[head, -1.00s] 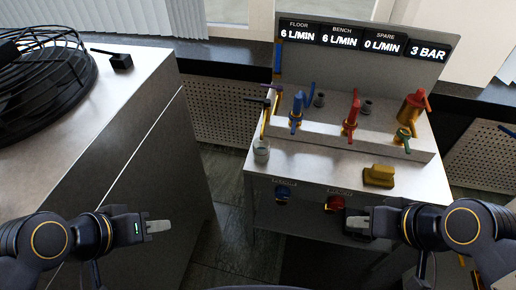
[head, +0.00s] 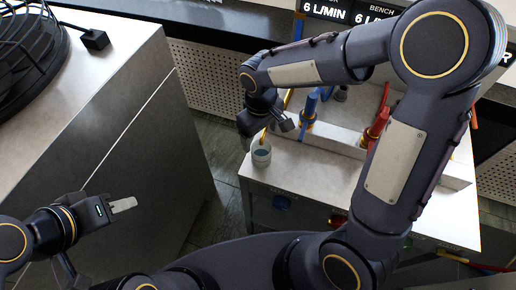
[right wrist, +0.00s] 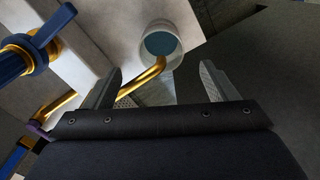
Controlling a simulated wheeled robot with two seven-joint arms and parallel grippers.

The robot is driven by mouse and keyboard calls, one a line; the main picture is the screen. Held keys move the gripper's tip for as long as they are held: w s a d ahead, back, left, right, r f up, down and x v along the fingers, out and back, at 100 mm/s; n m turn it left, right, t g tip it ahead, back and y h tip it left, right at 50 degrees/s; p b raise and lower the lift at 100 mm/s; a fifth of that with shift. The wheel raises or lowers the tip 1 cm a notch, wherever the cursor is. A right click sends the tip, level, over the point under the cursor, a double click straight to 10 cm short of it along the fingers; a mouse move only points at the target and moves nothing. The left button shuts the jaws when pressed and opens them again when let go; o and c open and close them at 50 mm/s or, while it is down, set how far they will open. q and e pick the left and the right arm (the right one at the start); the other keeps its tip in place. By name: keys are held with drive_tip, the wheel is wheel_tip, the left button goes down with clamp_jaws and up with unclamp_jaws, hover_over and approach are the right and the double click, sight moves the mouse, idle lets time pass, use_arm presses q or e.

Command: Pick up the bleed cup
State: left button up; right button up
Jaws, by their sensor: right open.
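The bleed cup (head: 261,156) is a small whitish cup with blue-green liquid in it, standing near the left front corner of the bench top. It also shows in the right wrist view (right wrist: 160,45), beyond the fingertips, with a brass spout ending at its rim. My right gripper (head: 268,132) is just above and behind the cup in the head view. In the right wrist view its two fingers (right wrist: 162,80) are apart with nothing between them but the spout's bend and the background. My left gripper (head: 123,205) is far to the left, away from the cup; its finger gap is unclear.
A blue-handled valve (head: 308,110) stands on the raised ledge right of the cup, with a red valve (head: 377,128) beyond it. A grey cabinet (head: 130,130) with a black fan (head: 28,45) stands at left. A floor gap separates cabinet and bench.

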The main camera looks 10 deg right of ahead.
sight(262, 144)
drive_tip(key=f, duration=0.6)
drive_tip(key=shift+s+d+f, duration=0.1)
drive_tip(key=shift+s, duration=0.25)
drive_tip(key=shift+c, duration=0.5)
drive_tip(key=c, duration=1)
drive_tip(key=shift+c, duration=0.2)
